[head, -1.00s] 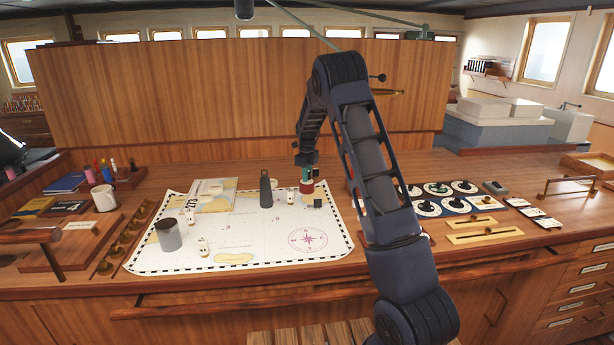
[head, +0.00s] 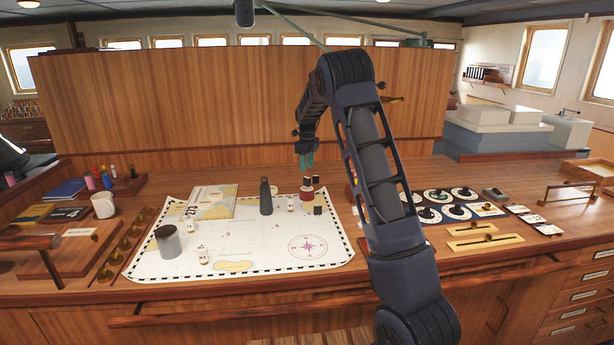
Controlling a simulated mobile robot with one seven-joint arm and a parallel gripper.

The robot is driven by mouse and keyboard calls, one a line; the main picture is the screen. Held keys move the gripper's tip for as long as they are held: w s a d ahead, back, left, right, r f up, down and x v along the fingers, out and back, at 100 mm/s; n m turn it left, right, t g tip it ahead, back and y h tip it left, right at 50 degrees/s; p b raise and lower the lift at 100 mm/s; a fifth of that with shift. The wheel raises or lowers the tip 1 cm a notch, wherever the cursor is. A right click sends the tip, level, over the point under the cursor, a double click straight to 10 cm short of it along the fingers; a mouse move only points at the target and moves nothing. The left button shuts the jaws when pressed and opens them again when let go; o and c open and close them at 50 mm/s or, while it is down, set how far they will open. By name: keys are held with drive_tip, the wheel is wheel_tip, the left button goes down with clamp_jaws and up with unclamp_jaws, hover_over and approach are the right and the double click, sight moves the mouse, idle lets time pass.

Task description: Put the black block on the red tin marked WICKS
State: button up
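A small red tin (head: 306,195) stands on the right part of the chart; its lettering is too small to read. A small dark block (head: 308,182) sits on top of it. Another small dark object (head: 317,210) stands on the chart just in front and to the right of the tin. My gripper (head: 306,164) has teal fingers pointing down above the tin. A gap separates them from the dark block. The fingers appear apart, with nothing seen between them.
A tall dark grey bottle (head: 266,198) stands left of the tin, with a small white tin (head: 291,203) between them. A grey canister (head: 168,243) and other white tins stand on the chart (head: 262,255). A round-dial panel (head: 445,205) lies at right.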

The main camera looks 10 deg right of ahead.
sight(307, 178)
drive_tip(key=s+d+r+n+t, duration=0.1)
drive_tip(key=s+d+r+n, duration=0.2)
drive_tip(key=s+r, duration=0.25)
drive_tip(key=s+d+r+n, duration=0.2)
drive_tip(key=s+r+n, duration=0.1)
drive_tip(key=s+r, duration=0.3)
drive_tip(key=s+d+r+n+t+y, duration=0.1)
drive_tip(key=s+d+r+n, duration=0.2)
drive_tip(key=s, duration=0.5)
drive_tip(key=s+d+r+n, duration=0.1)
drive_tip(key=s+r+n, duration=0.25)
drive_tip(key=s, duration=0.35)
drive_tip(key=s+d+f+n+t, duration=0.1)
drive_tip(key=s+f+n, duration=0.2)
drive_tip(key=s+n, duration=0.4)
drive_tip(key=s+d+f+n+t+h, duration=0.1)
drive_tip(key=s+f+n, duration=0.2)
drive_tip(key=s, duration=1.6)
drive_tip(key=n, duration=0.4)
drive_tip(key=shift+f+t, duration=0.15)
drive_tip(key=shift+t, duration=0.15)
